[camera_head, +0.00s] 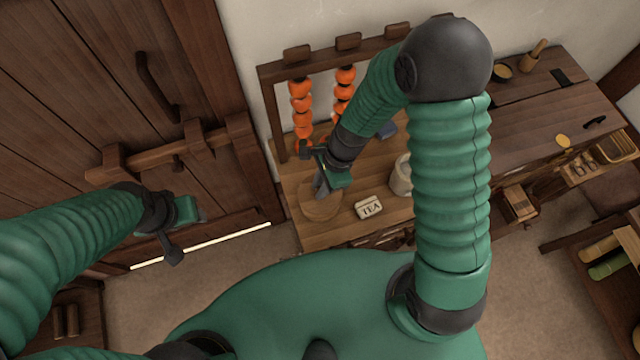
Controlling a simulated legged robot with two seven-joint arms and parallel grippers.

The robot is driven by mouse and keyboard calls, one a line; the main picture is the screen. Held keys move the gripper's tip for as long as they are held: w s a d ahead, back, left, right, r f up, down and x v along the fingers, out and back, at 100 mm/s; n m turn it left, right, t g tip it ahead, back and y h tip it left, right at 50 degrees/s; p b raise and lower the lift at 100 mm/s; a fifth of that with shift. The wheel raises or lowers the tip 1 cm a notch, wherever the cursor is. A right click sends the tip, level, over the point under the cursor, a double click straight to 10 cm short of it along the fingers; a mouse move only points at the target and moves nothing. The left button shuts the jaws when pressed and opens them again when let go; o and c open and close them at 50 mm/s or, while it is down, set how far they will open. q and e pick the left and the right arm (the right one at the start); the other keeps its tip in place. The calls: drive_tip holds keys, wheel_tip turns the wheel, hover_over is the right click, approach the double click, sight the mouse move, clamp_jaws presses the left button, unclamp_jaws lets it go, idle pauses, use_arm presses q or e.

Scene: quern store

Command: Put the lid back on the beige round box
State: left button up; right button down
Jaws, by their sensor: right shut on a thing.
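A round tan wooden thing (322,207), which looks like the round box with its lid, is on the wooden counter at the left end. My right gripper (321,189) reaches down onto its top, with its fingers shut on what seems to be the lid. The fingers and arm cover part of it, so I cannot tell lid from box or whether the lid touches the rim. My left gripper (199,212) hangs in front of the door, away from the counter, with its fingers too small to read.
A small box marked TEA (368,207) lies just right of the round thing. A cream jar (401,176) stands farther right, partly behind my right arm. Strings of orange things (301,105) hang from a wooden rack (277,130) behind. A plank door (95,90) is at the left.

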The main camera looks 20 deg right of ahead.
drive_tip(key=c, duration=0.7)
unclamp_jaws()
drive_tip(key=shift+c, duration=0.2)
wheel_tip(320, 180, up, 7)
drive_tip(key=p, duration=0.7)
clamp_jaws()
drive_tip(key=shift+f, duration=0.2)
idle(1.2)
